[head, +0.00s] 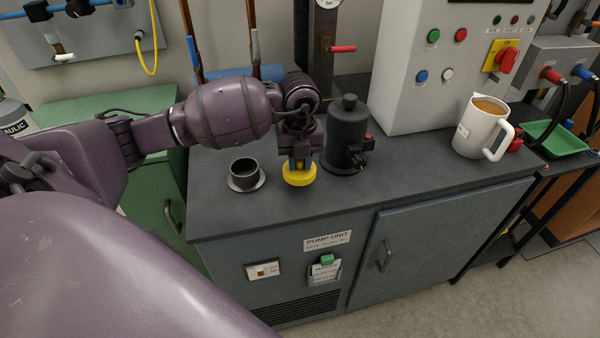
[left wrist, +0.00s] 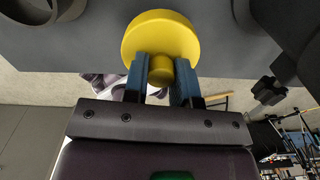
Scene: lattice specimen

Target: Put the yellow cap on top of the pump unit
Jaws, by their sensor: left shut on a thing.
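The yellow cap (head: 299,175) is a round disc with a small knob. My left gripper (head: 299,162) points down and is shut on the knob; the left wrist view shows its blue fingers on either side of the cap (left wrist: 160,35). The pump unit (head: 327,241) is a grey cabinet with a dark flat top, labelled on its front. A dark open neck (head: 244,173) with a pale flange stands on the top, left of the cap. My right gripper is out of view.
A black cylinder (head: 347,134) with a side fitting stands close to the right of my left gripper. A grey control box (head: 437,70) and a white mug (head: 481,128) with brown liquid are farther right. The top's front middle is clear.

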